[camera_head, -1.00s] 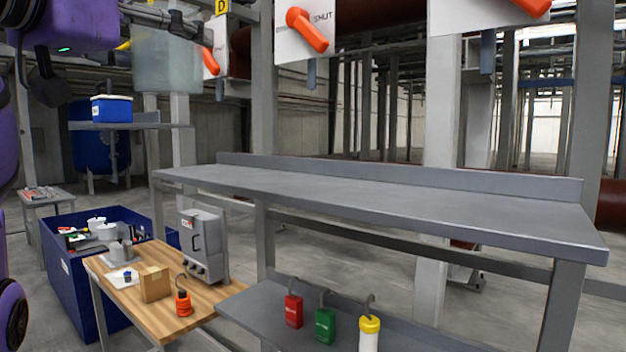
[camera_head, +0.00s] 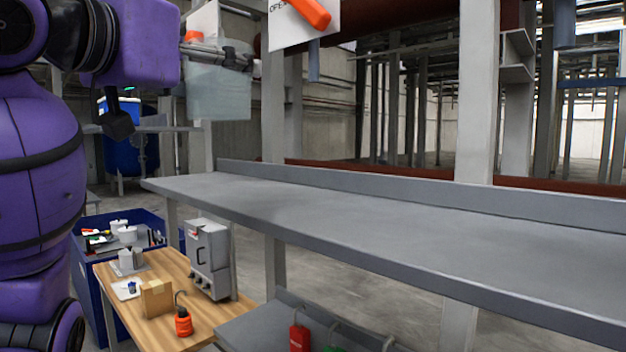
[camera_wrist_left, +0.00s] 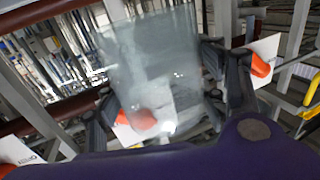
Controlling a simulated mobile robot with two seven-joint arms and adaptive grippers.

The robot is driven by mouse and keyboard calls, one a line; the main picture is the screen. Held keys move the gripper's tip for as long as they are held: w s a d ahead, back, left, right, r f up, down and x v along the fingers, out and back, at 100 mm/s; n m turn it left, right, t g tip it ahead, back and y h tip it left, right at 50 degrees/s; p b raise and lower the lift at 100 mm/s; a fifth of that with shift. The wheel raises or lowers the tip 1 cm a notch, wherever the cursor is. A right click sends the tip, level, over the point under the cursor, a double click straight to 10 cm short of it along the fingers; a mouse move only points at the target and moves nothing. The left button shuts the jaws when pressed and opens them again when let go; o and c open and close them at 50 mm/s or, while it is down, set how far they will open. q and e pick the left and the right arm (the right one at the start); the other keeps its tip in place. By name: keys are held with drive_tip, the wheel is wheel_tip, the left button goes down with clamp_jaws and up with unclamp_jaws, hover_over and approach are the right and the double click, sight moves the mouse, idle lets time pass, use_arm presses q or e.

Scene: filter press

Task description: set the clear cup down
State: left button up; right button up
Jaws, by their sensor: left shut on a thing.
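The clear cup (camera_head: 218,95) is a translucent grey-green vessel in the upper left of the head view. My left gripper (camera_head: 222,57) is shut on it near its upper part and holds it in the air. In the head view the cup shows above and behind the left end of the long grey shelf (camera_head: 400,222). In the left wrist view the cup (camera_wrist_left: 155,70) fills the middle, between the two dark fingers, with an orange handle seen through it. My right gripper is not in view.
The long shelf is bare. Below it stand a wooden table (camera_head: 205,312) with a cardboard box (camera_head: 156,298), an orange padlock (camera_head: 183,322) and a grey case (camera_head: 208,258). A blue bin (camera_head: 95,285) is at left. A white panel with an orange handle (camera_head: 309,12) hangs above.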

use_arm(q)
drive_tip(key=shift+w+d+f, duration=1)
drive_tip(key=shift+d+f, duration=0.8)
drive_tip(key=shift+f, duration=0.25)
drive_tip(key=shift+w+d+f, duration=1)
drive_tip(key=shift+d+f, duration=0.8)
drive_tip(key=shift+f, duration=0.3)
drive_tip(key=shift+w+d+f, duration=1)
drive_tip(key=shift+d+f, duration=0.8)
drive_tip(key=shift+f, duration=0.25)
drive_tip(key=shift+f, duration=0.15)
drive_tip(key=o, duration=1.2)
drive_tip(key=shift+c, duration=0.2)
drive_tip(key=v, duration=1.2)
